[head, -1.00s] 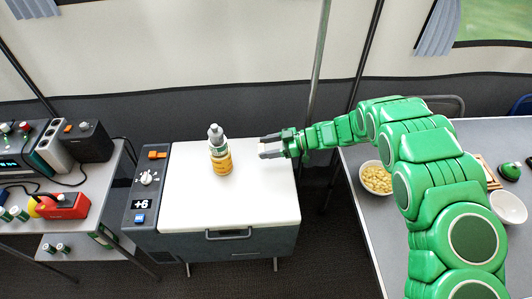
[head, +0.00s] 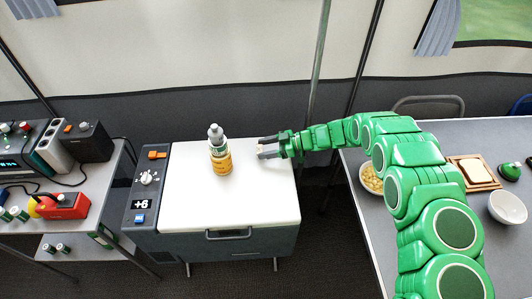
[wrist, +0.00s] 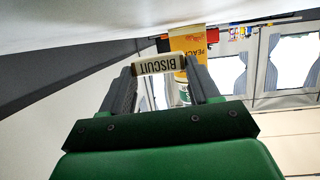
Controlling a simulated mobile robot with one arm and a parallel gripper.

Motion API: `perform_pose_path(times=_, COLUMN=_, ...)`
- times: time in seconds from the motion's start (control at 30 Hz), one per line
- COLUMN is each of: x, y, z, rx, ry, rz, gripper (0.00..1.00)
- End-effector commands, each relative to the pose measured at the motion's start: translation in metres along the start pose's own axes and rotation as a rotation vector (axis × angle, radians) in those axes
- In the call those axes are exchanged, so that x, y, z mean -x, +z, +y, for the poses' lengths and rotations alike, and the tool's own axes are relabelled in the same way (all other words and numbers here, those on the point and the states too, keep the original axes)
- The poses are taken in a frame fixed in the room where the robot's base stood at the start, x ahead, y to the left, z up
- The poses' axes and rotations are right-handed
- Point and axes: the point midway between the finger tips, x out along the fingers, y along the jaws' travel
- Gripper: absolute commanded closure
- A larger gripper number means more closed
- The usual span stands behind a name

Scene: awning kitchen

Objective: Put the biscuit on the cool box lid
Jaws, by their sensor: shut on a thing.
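The biscuit (wrist: 158,66), a pale piece labelled BISCUIT, is between the fingers of my gripper (wrist: 165,75) in the wrist view. In the head view my gripper (head: 268,147) is over the right part of the white cool box lid (head: 260,200), and the biscuit shows only as a small pale spot between the fingers. The gripper is shut on the biscuit. The lid surface is close beside the gripper in the wrist view. I cannot tell whether the biscuit touches the lid.
A bottle with an orange label (head: 221,160) stands upright on the lid, left of my gripper. The front of the lid is clear. On the right table are a bowl of yellow pieces (head: 371,178), bread on a board (head: 474,171) and a white bowl (head: 507,207).

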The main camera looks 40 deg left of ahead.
Motion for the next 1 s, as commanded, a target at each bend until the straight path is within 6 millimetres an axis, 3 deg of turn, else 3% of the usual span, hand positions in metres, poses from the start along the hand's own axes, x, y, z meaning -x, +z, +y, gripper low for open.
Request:
perform_pose_path(times=0.2, x=-0.007, y=0.023, z=-0.001, rx=-0.004, ry=0.0, rz=0.002, gripper=0.68)
perform_pose_path(times=0.67, x=-0.008, y=0.028, z=-0.001, rx=-0.003, ry=0.0, rz=0.001, gripper=0.68)
perform_pose_path(times=0.7, x=-0.008, y=0.028, z=-0.001, rx=-0.002, ry=0.0, rz=0.001, gripper=0.33)
perform_pose_path(times=0.83, x=-0.008, y=0.028, z=-0.001, rx=-0.002, ry=0.0, rz=0.0, gripper=0.13)
perform_pose_path(times=1.0, x=-0.008, y=0.028, z=-0.001, rx=-0.002, ry=0.0, rz=0.001, gripper=0.13)
